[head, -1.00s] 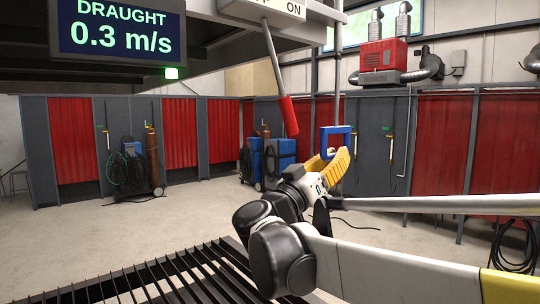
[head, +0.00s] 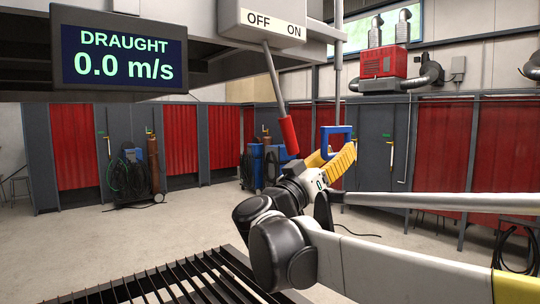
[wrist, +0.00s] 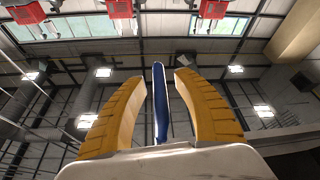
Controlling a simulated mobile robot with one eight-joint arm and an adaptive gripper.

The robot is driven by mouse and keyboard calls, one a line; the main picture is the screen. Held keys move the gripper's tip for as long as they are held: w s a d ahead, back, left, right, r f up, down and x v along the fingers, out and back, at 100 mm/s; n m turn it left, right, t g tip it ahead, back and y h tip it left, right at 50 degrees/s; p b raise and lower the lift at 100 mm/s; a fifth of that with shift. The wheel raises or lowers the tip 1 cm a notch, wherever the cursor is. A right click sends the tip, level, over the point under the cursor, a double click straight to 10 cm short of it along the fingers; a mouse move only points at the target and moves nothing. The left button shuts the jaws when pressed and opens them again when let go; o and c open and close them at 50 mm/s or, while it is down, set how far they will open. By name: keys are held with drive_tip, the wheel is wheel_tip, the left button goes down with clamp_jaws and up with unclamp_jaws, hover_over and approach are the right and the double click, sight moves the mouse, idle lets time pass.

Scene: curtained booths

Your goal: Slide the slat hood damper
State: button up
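The slat table (head: 200,280) is black and barred, at the bottom of the head view. Above it hangs the hood with an OFF/ON box (head: 262,22). From this box a lever with a red grip (head: 289,135) slants down to the right, close to my wrist. A blue loop handle (head: 324,143) hangs on a grey rod (head: 338,60). My yellow-fingered gripper (head: 345,153) is at the blue loop. In the wrist view, the blue handle (wrist: 159,105) stands between my fingers (wrist: 159,78), with a gap showing on both sides.
A display (head: 119,55) reads DRAUGHT 0.0 m/s. Red-curtained booths (head: 74,150) line the back, with a welding cart (head: 130,172) and blue machines (head: 270,162) before them. The floor (head: 130,235) between is open. A red unit (head: 384,62) sits above the booths.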

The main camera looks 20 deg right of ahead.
drive_tip(key=shift+f, duration=0.1)
drive_tip(key=shift+s+a+f, duration=0.1)
drive_tip(key=shift+a, duration=0.05)
drive_tip(key=v, duration=1.1)
drive_tip(key=shift+s+a, duration=0.15)
drive_tip(key=shift+a, duration=0.15)
drive_tip(key=s+d+f+n+g+y+b, duration=0.1)
drive_tip(key=s+d+f+n+y+b, duration=0.3)
drive_tip(key=f, duration=0.7)
drive_tip(key=d+f+g+y+b, duration=0.15)
drive_tip(key=f+b, duration=0.45)
drive_tip(key=f, duration=0.6)
drive_tip(key=s+d+f+n+y+b, duration=0.25)
drive_tip(key=f+b, duration=0.25)
drive_tip(key=f, duration=0.6)
drive_tip(key=s+a+f+n+y+b, duration=0.1)
drive_tip(key=a+f+y+b, duration=0.3)
drive_tip(key=f, duration=0.7)
drive_tip(key=s+a+f+n+y+b, duration=0.1)
drive_tip(key=s+a+f+y+b, duration=0.2)
drive_tip(key=f+b, duration=0.4)
drive_tip(key=s+a+f+n+y+b, duration=0.2)
drive_tip(key=a+f+y+b, duration=0.3)
drive_tip(key=f, duration=1)
drive_tip(key=shift+s+a+f+b, duration=0.3)
drive_tip(key=shift+s+a+b, duration=0.3)
drive_tip(key=shift+a, duration=0.65)
